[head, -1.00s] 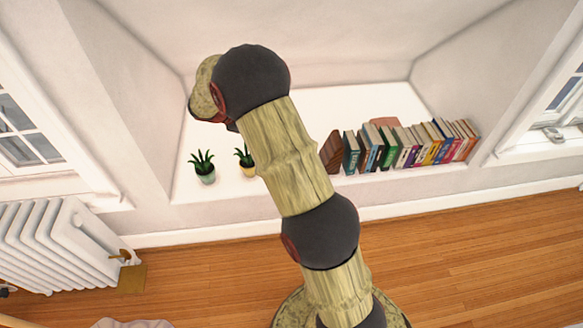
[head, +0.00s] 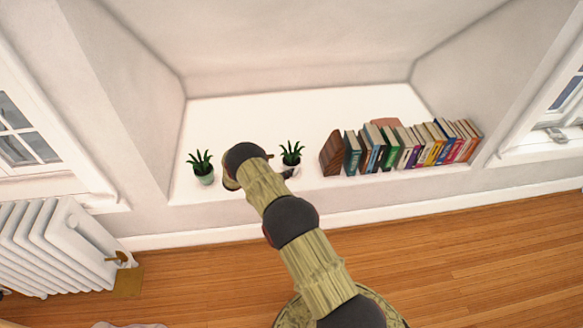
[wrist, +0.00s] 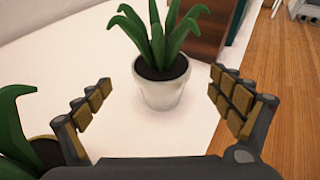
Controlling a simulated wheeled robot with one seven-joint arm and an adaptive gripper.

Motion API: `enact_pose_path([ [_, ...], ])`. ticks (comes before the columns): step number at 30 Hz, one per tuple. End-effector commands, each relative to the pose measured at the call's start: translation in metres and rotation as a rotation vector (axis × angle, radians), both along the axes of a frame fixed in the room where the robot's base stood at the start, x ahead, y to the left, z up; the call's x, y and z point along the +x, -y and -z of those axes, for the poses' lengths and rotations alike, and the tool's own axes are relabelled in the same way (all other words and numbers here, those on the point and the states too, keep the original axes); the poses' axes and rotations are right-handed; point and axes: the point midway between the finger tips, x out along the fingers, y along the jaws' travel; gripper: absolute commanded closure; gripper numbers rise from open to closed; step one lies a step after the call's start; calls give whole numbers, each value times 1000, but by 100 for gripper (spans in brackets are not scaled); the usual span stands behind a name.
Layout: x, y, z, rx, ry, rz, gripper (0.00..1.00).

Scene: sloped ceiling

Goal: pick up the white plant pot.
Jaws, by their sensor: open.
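The white plant pot (wrist: 163,94), holding a spiky green plant (wrist: 160,35), stands upright on the white ledge in the wrist view. My gripper (wrist: 160,80) is open, with one finger on either side of the pot in the picture and gaps on both sides. I cannot tell how far the pot reaches between the fingers. In the head view the plant (head: 291,154) shows just right of my arm's end, which covers part of the pot. The fingers are mostly hidden there.
Another potted plant (wrist: 15,125) is close beside my left finger in the wrist view. A green pot (head: 205,178) stands at the ledge's left. A brown bookend (head: 332,153) and a row of books stand to the right. The ledge's back (head: 290,108) is clear.

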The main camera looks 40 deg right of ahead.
Motion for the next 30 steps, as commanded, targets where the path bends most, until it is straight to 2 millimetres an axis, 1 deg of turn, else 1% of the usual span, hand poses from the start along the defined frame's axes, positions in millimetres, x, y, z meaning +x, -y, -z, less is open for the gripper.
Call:
enact_pose_path([
  [1,-1,7,4,0,0,2,7],
  [3,-1,13,7,1,0,2,7],
  [8,0,23,10,2,1,3,7],
  [15,-1,54,24,2,1,5,7],
  [18,0,62,26,2,0,2,7],
  [25,1,64,24,2,1,1,7],
  [30,1,64,24,2,1,1,17],
])
